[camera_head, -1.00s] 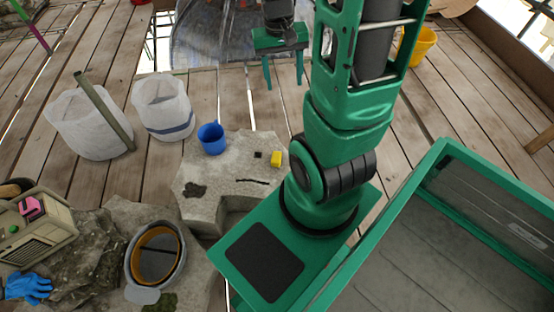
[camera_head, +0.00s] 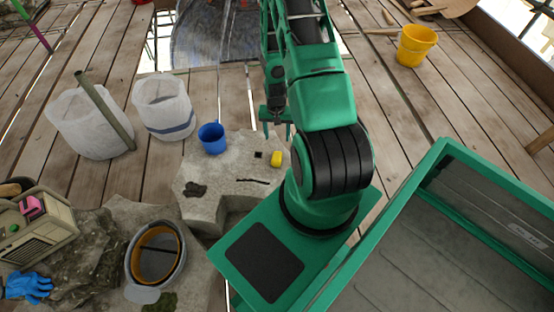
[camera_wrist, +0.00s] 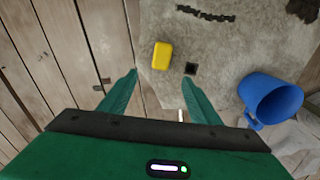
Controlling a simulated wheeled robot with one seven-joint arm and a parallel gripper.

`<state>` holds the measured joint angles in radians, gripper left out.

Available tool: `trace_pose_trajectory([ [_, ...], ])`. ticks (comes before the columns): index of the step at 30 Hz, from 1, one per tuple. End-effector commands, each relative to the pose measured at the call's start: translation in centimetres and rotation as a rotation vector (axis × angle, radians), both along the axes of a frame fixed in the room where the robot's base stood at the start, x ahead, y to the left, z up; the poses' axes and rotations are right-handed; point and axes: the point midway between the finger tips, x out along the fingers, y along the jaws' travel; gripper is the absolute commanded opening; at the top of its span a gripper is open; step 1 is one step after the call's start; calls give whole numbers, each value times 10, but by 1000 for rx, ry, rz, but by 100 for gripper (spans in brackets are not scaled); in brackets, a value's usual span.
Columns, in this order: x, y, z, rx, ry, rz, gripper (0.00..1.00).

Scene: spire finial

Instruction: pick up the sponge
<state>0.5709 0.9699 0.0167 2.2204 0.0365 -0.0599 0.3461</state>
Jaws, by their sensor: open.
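The yellow sponge (camera_head: 276,158) lies on the grey stone block, near its back right edge and beside a small black square. It also shows in the wrist view (camera_wrist: 162,55), beyond my fingertips and a little left of the midline between them. My gripper (camera_head: 278,132) is above and behind the block's back edge in the head view, pointing down. In the wrist view my gripper (camera_wrist: 158,78) has its two green fingers spread apart with nothing between them.
A blue mug (camera_head: 212,138) stands on the block left of the sponge; it also shows in the wrist view (camera_wrist: 270,98). Two white bags (camera_head: 163,106) stand on the plank floor further left. A yellow bucket (camera_head: 415,46) is at the back right. A helmet (camera_head: 155,255) lies front left.

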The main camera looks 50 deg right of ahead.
Motion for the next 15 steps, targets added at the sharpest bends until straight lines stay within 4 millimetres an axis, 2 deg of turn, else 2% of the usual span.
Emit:
trace_pose_trajectory([
  [1,-4,3,-16,10,0,-14,57],
  [3,-6,6,-32,17,-6,-27,57],
  [15,-10,11,-80,26,-14,-50,57],
])
